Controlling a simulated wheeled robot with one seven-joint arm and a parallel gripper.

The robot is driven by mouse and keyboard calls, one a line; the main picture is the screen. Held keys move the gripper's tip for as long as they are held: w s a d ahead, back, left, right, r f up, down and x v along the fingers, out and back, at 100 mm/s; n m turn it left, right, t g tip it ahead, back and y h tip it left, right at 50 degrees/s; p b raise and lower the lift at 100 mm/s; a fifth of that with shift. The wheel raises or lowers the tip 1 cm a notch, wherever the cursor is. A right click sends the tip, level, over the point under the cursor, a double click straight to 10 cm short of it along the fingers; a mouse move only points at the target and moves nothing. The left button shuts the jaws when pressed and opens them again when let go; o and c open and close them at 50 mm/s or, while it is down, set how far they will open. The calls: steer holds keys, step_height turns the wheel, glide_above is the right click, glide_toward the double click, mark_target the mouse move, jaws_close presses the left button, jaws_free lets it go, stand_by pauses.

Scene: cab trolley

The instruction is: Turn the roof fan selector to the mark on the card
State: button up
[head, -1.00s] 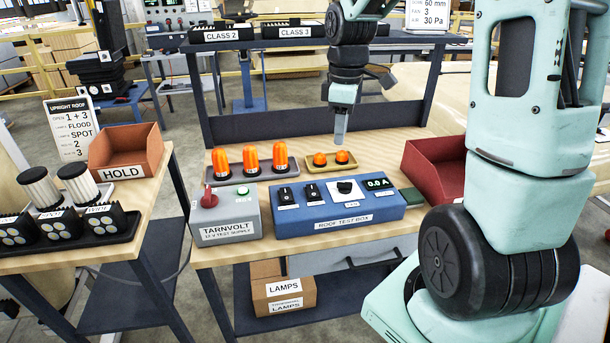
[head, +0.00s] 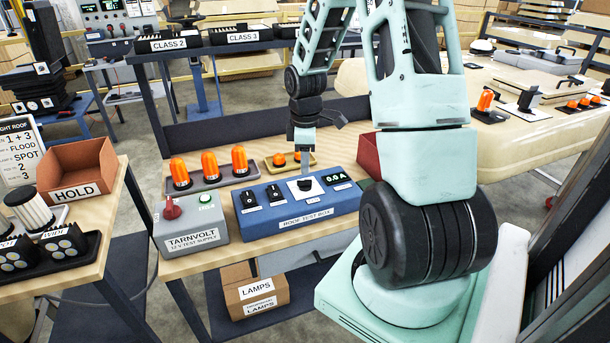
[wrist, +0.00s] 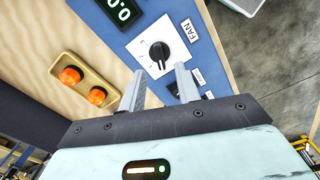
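The roof fan selector is a round black knob (wrist: 159,52) on a white square plate, with a FAN label beside it in the wrist view. In the head view the knob (head: 305,184) sits on the blue roof test box (head: 270,216), partly covered by my gripper. My gripper (wrist: 158,80) has its two grey fingers apart, tips near the knob's lower edge, with nothing between them. In the head view my gripper (head: 305,172) hangs just above the selector; contact cannot be told.
The grey Tarnvolt supply (head: 190,225) with a red knob stands left of the box. Orange lamps stand in a grey tray (head: 215,181) and a tan tray (head: 283,166) behind. A red bin (head: 369,155) is close on the right. The HOLD bin (head: 80,170) is on the left table.

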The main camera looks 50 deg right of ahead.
mark_target(305, 180)
steer(key=shift+f, duration=2.65)
jaws_close()
